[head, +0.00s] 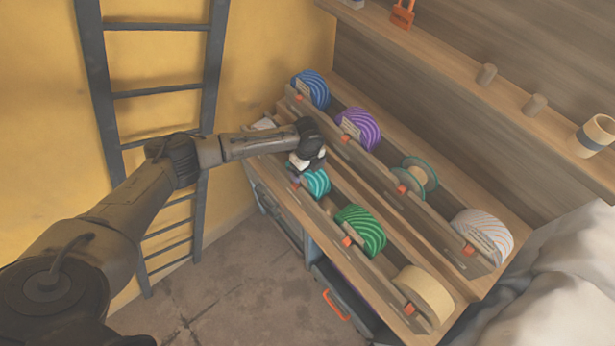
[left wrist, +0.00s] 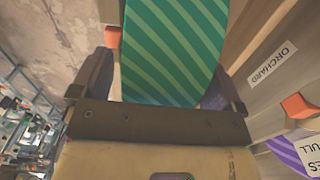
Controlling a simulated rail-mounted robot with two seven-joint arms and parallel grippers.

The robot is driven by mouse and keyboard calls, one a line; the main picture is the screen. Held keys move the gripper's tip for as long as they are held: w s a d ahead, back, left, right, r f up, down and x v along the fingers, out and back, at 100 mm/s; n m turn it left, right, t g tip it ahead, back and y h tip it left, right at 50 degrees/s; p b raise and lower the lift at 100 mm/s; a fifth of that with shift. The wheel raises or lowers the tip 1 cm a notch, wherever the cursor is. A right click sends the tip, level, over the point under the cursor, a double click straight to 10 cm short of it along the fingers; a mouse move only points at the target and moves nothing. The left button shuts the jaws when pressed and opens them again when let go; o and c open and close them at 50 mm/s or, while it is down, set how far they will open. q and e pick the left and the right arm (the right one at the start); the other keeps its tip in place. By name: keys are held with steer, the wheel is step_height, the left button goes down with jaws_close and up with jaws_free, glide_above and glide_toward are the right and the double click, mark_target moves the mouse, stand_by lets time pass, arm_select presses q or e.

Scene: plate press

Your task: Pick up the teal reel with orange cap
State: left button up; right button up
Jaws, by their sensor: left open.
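A teal striped reel (head: 317,182) sits in the lower rack row, partly hidden by my left gripper (head: 308,162). An orange piece (head: 296,186) shows at its left front; I cannot tell whether it belongs to the reel or the rack. In the left wrist view the striped reel (left wrist: 172,50) fills the space between the two open fingers of my left gripper (left wrist: 155,82). An orange piece (left wrist: 113,38) shows at its left edge. The gripper is not closed on the reel. My right gripper is not in view.
A green reel (head: 360,230) and a beige reel (head: 424,292) share the lower row. Blue (head: 311,89), purple (head: 358,129), teal-rimmed, nearly empty (head: 415,177) and white (head: 482,236) reels stand in the upper row. A ladder (head: 105,95) stands at left.

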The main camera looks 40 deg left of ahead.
arm_select(q)
steer(key=shift+f, duration=0.75)
steer(key=shift+r, duration=0.1)
jaws_close()
stand_by(0.3)
